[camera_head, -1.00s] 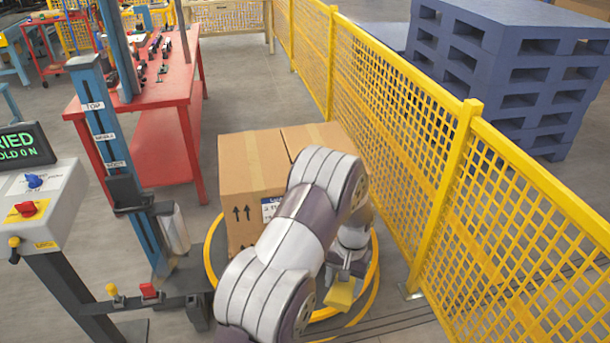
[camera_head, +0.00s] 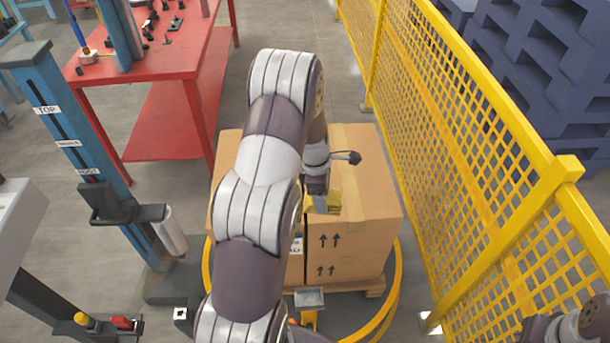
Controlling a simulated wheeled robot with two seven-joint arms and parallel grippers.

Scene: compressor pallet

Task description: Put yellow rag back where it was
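A carton (camera_head: 372,190) stands on a wooden pallet (camera_head: 376,288) inside a yellow ring (camera_head: 394,290). My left arm rises through the middle of the picture and bends down to the carton's top. My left gripper (camera_head: 322,206) points down there, with the yellow rag (camera_head: 334,200) at its fingertips. The rag shows on both sides of the near finger, and the gripper looks shut on it. The rag seems at or just above the carton's top; I cannot tell if it touches. My arm hides the carton's left middle. My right gripper is out of view.
A yellow mesh fence (camera_head: 470,150) runs close along the right. A blue mast (camera_head: 75,140) with a black carriage stands at left. A red bench (camera_head: 165,60) is behind. Blue pallets (camera_head: 550,60) stand beyond the fence.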

